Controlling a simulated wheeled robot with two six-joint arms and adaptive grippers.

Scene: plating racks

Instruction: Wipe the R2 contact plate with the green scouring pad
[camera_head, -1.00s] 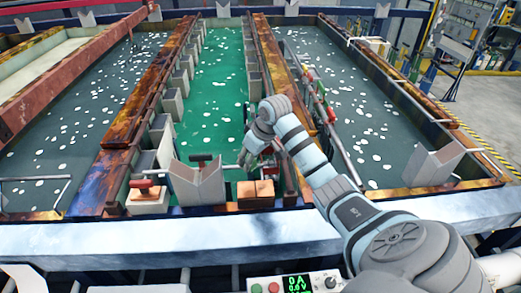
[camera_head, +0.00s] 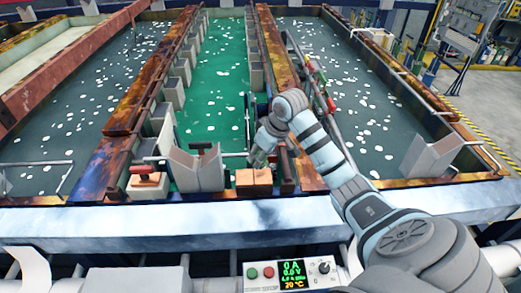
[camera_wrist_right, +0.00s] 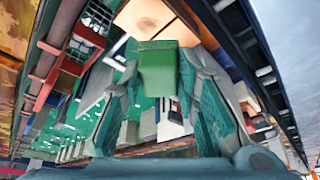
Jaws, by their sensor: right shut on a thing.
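My right gripper (camera_head: 258,158) hangs over the front end of the green tank, just behind an orange-brown copper-coloured block (camera_head: 253,183) on the front rim. In the right wrist view my gripper (camera_wrist_right: 160,95) is shut on the green scouring pad (camera_wrist_right: 158,68). The pad's far end appears close to a copper-coloured surface (camera_wrist_right: 158,18); I cannot tell whether they touch. No R2 label is readable, so I cannot confirm which plate it is. The pad is hidden or too small in the head view. My left gripper is not in view.
A grey V-shaped saddle (camera_head: 196,168) and a white block with a red-handled piece (camera_head: 146,182) stand left of the copper-coloured block. Another grey saddle (camera_head: 432,153) is at the right. A control box (camera_head: 291,274) sits below the front beam (camera_head: 180,220).

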